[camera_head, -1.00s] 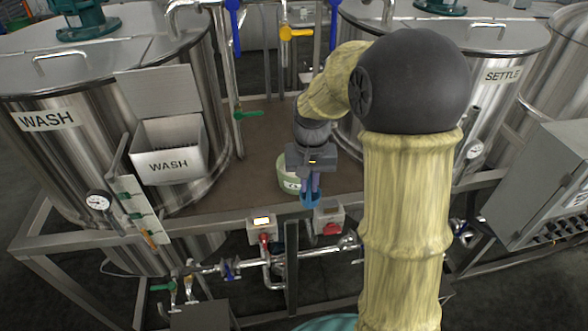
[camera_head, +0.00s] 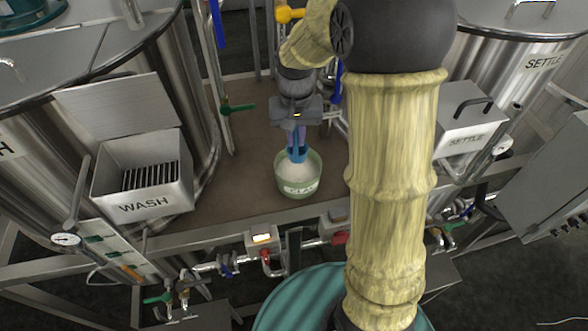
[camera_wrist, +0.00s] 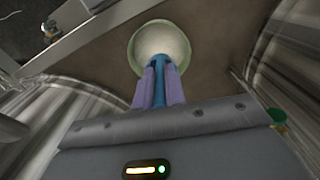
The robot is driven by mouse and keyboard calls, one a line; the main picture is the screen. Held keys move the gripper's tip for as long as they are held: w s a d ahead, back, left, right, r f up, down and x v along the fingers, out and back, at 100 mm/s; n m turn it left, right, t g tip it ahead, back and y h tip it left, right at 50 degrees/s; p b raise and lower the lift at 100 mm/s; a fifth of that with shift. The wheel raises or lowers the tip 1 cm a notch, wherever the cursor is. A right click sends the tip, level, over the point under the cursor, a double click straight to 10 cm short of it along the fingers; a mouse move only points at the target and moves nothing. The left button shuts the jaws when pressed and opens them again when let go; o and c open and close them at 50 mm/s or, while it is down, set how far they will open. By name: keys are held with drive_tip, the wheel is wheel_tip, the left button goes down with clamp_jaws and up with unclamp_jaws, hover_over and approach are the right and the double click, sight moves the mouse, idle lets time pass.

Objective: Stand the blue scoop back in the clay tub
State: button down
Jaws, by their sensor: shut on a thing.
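The clay tub (camera_head: 299,190) is a pale green round tub with a label, full of white material, standing on the brown deck between the tanks. My gripper (camera_head: 297,136) points down over the tub and is shut on the blue scoop (camera_head: 298,154). The scoop's lower end is at or just above the white material; I cannot tell if it touches. In the wrist view the scoop (camera_wrist: 159,85) sits between the purple fingers (camera_wrist: 158,84), with the open tub (camera_wrist: 136,50) beyond. The scoop's tip is hard to make out.
An open metal WASH box (camera_head: 143,185) with a slotted rack stands left of the tub. A SETTLE box (camera_head: 470,122) is at the right. Pipes and a red-handled valve (camera_head: 265,254) run below the deck's front edge. Bare deck (camera_head: 244,150) lies left of the tub.

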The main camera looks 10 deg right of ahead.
sight(296, 155)
drive_tip(key=shift+w, duration=0.1)
drive_tip(key=shift+s+r, duration=0.1)
drive_tip(key=shift+s, duration=0.1)
wheel_tip(296, 155, down, 6)
drive_tip(key=shift+f+p, duration=0.2)
drive_tip(key=shift+p, duration=0.65)
drive_tip(key=shift+f, duration=0.1)
drive_tip(key=shift+f+p, duration=0.55)
drive_tip(key=shift+f, duration=1.2)
